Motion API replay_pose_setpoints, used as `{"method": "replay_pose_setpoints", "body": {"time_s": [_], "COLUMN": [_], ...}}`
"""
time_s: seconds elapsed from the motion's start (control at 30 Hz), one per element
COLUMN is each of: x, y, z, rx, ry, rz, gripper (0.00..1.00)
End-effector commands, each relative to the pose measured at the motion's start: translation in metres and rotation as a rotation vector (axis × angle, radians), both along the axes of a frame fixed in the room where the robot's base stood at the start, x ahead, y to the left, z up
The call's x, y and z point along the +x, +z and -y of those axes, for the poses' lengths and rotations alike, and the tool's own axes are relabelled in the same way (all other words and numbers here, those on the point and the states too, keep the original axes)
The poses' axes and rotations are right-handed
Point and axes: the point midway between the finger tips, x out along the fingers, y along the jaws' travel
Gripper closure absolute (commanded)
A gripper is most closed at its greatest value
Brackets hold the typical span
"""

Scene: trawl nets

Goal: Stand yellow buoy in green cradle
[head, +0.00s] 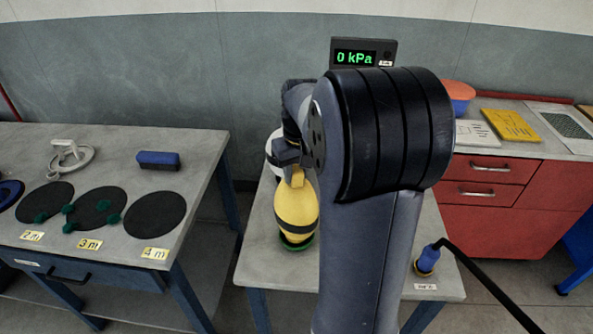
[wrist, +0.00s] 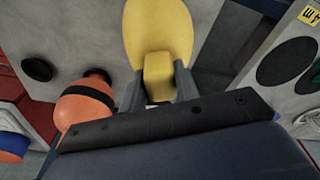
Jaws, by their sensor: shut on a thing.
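The yellow buoy (head: 296,208) has a dark band around it and stands roughly upright in the head view. Its lower end is at the green cradle (head: 296,243) on the middle table; I cannot tell if it is fully seated. My gripper (head: 292,160) is at the top of the buoy. In the wrist view my gripper (wrist: 158,90) is shut on the buoy's yellow top block, with the buoy's body (wrist: 160,28) beyond it. The cradle is hidden in the wrist view.
An orange buoy (wrist: 86,105) with a dark band stands close to my gripper. A blue plug with a black hose (head: 428,260) is at the table's right. The left table (head: 110,155) holds black discs and a blue brush (head: 158,160). Red drawers (head: 490,192) stand right.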

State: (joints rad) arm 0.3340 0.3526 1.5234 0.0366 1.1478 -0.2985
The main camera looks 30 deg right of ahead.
Motion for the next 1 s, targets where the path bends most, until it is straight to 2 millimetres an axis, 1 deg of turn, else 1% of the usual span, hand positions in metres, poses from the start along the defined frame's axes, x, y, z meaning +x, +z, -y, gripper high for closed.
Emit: {"method": "replay_pose_setpoints", "body": {"time_s": [0.73,0.77,1.0], "x": [0.001,0.001,0.000], "y": [-0.013,-0.012,-0.012], "z": [0.000,0.000,0.000], "rx": [-0.001,-0.001,0.000], "ry": [0.000,0.000,0.000], "rz": [0.003,0.003,0.002], "gripper": [1.00,0.69,0.49]}}
